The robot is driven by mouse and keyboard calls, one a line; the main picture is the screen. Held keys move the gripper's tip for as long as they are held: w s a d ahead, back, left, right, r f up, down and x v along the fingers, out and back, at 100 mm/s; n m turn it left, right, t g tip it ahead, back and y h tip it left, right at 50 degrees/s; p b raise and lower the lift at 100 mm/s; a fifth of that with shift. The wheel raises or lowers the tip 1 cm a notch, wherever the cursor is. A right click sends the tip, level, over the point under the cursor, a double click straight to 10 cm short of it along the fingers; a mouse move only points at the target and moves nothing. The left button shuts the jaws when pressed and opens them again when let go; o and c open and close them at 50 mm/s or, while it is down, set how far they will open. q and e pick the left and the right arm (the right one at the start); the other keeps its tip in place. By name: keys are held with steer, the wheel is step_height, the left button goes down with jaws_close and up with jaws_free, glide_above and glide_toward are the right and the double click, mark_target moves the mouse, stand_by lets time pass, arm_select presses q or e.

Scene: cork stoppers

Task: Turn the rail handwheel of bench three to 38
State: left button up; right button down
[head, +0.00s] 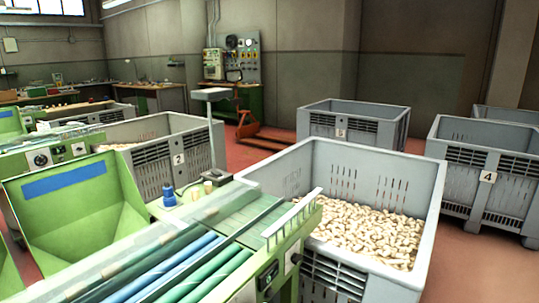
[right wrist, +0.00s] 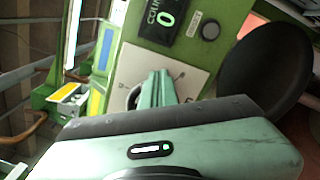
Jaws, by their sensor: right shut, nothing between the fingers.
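In the right wrist view a round dial or wheel (right wrist: 133,97) sits on a pale plate (right wrist: 186,78) on a green machine front; my fingers partly cover it. Whether it is the rail handwheel, and its setting, I cannot tell. A black counter (right wrist: 165,18) above it shows a green 0. My right gripper (right wrist: 157,76) is shut and empty, its fingers in front of the plate; contact is unclear. In the head view the nearest green bench (head: 210,235) has blue and green rollers and a pale dial plate (head: 293,256) on its end. No bench number is readable. My left gripper is out of view.
A large black disc (right wrist: 265,70) stands close right of the right gripper. A grey crate (head: 400,170) of corks stands against the nearest bench. Crates marked 2 (head: 150,180) and 4 (head: 465,190) stand farther off. Red floor (head: 480,262) is open at the right.

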steer(key=shift+w+f, duration=0.1)
steer(key=shift+f, duration=0.3)
steer(key=v, duration=0.6)
steer(key=shift+w+d, duration=0.15)
steer(key=shift+w, duration=0.05)
